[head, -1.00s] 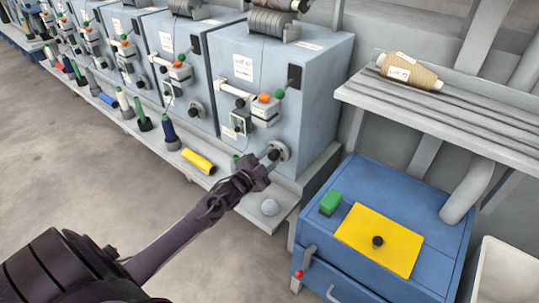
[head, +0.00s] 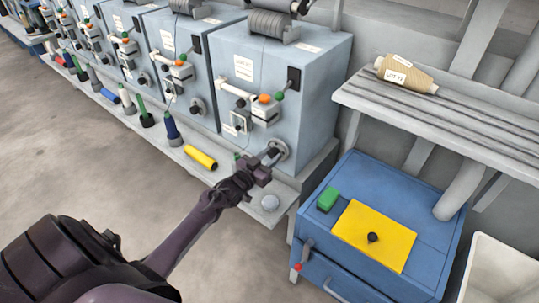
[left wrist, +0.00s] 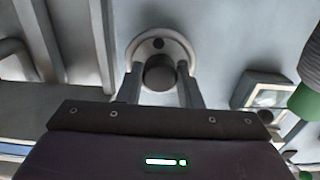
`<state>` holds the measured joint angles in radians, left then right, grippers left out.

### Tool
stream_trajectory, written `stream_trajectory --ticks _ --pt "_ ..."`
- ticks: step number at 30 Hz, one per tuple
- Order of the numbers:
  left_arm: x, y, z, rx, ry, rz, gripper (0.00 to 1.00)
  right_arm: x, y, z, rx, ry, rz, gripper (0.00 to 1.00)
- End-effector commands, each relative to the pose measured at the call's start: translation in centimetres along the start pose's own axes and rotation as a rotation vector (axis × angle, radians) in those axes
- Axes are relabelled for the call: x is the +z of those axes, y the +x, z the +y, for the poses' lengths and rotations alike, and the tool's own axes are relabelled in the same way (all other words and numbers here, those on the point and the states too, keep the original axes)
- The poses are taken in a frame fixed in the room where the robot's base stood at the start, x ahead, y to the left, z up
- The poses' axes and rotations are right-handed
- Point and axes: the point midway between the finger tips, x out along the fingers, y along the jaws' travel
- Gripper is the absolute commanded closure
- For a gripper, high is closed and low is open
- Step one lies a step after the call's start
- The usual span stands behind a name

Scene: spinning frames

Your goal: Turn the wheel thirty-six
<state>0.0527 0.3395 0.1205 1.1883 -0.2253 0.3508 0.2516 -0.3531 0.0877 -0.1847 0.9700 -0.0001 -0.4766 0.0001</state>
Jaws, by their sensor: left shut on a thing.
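The wheel is a small round pale-grey disc (head: 282,147) low on the front of the nearest grey-blue machine. In the left wrist view the wheel (left wrist: 146,48) shows face-on, with a small dark spot and a dark round knob (left wrist: 159,72) standing out from it. My left gripper (head: 268,156) reaches up to the wheel from the lower left. In the left wrist view its two fingers (left wrist: 160,88) are on either side of the knob, shut on it. The fingers hide part of the wheel in the head view. My right gripper is not in view.
A blue cabinet (head: 340,245) with a yellow plate (head: 365,250) stands to the right, below a shelf (head: 440,115) bearing a tan spool (head: 405,75).

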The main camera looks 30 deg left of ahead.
Motion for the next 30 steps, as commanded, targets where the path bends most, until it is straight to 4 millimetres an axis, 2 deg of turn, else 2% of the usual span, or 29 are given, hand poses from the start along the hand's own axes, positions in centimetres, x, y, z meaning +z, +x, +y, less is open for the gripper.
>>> stream_trajectory --ticks 9,25,26,30 --pt "0.2 -0.1 0.0 0.0 -0.113 -0.004 0.91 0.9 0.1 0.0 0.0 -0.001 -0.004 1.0" --pt "0.2 -0.1 0.0 0.0 -0.131 -0.004 0.91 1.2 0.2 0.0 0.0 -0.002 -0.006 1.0" --pt "0.2 -0.1 0.0 0.0 -0.131 -0.004 0.64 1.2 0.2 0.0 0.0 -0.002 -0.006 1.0" --pt "0.2 -0.1 0.0 0.0 -0.13 -0.003 0.46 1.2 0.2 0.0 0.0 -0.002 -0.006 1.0"
